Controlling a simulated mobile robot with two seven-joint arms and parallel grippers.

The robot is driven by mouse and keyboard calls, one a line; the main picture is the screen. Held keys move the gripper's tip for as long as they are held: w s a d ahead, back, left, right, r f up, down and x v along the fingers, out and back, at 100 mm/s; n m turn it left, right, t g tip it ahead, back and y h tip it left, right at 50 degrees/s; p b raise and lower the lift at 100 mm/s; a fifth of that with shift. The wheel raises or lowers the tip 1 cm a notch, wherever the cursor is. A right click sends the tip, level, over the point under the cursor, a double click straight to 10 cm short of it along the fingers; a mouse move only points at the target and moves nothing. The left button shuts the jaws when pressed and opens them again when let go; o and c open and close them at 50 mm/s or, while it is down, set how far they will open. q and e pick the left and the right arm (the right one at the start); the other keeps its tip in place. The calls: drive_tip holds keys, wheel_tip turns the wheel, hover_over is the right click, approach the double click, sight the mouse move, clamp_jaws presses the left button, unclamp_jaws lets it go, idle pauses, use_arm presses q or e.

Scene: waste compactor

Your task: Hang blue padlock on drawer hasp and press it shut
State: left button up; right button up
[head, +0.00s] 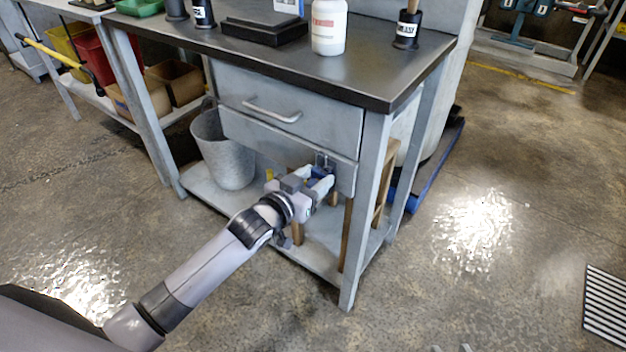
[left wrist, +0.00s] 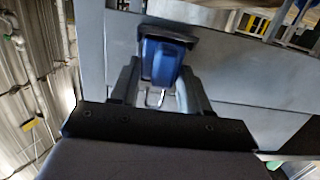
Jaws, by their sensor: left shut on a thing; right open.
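The blue padlock (left wrist: 160,62) is between the fingers of my left gripper (left wrist: 157,85), which is shut on it. A thin silvery curved piece shows at the padlock's near end in the left wrist view. In the head view my left gripper (head: 322,180) is at the lower right of the grey drawer front (head: 285,108), close to the small metal hasp (head: 323,160). The fingers largely hide the padlock there, so I cannot tell whether its shackle is through the hasp. My right gripper (head: 452,349) shows only two fingertips at the bottom edge, apart and empty.
The drawer belongs to a grey workbench with a dark top (head: 345,75). A metal bucket (head: 222,150) stands on its lower shelf.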

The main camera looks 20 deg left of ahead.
use_arm(q)
drive_tip(key=shift+f, duration=0.15)
idle(0.3)
drive_tip(key=o, duration=1.1)
drive_tip(key=shift+f, duration=0.1)
drive_tip(key=shift+c, duration=0.4)
drive_tip(key=shift+s+p, duration=0.15)
drive_tip(key=shift+p, duration=0.15)
drive_tip(key=shift+r+p+v, duration=0.25)
drive_tip(key=shift+p+v, duration=0.7)
drive_tip(key=shift+v, duration=0.1)
drive_tip(key=p+v, duration=0.3)
drive_tip(key=v, duration=0.1)
drive_tip(key=shift+s+a+f, duration=0.15)
drive_tip(key=shift+s, duration=0.1)
